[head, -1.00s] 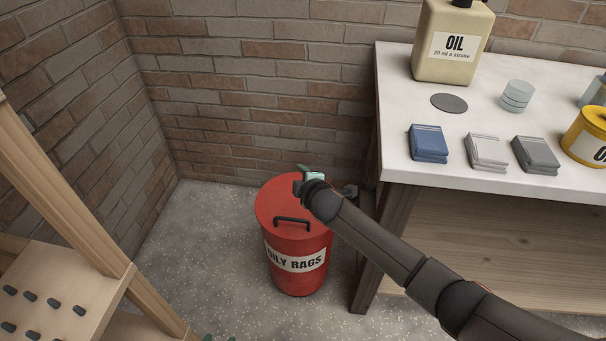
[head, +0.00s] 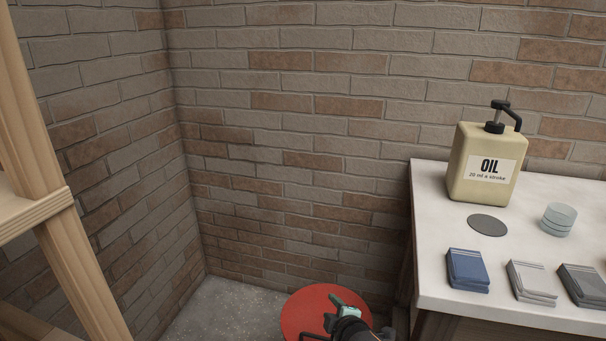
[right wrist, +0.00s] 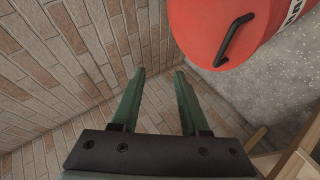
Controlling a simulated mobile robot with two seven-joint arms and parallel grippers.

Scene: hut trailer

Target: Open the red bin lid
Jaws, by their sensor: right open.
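The red bin shows only as its round red lid (head: 303,308) at the bottom of the head view. The lid lies flat and looks shut. My right gripper (head: 338,302) is over the lid's right part, open and empty. In the right wrist view, the red bin (right wrist: 205,22) is at the upper right, with a black bar handle (right wrist: 233,40) on the lid. The open fingers of my right gripper (right wrist: 159,74) point past the lid towards the wall corner, and no contact with the handle shows. The bin's body and label are mostly out of view. My left gripper is not in view.
A white-topped bench (head: 439,235) stands close to the right of the bin. It carries an oil pump bottle (head: 482,178), folded cloths (head: 467,270) and glass discs (head: 558,220). Brick walls meet behind the bin. A wooden shelf (head: 35,215) stands at left; some floor (head: 225,310) is clear.

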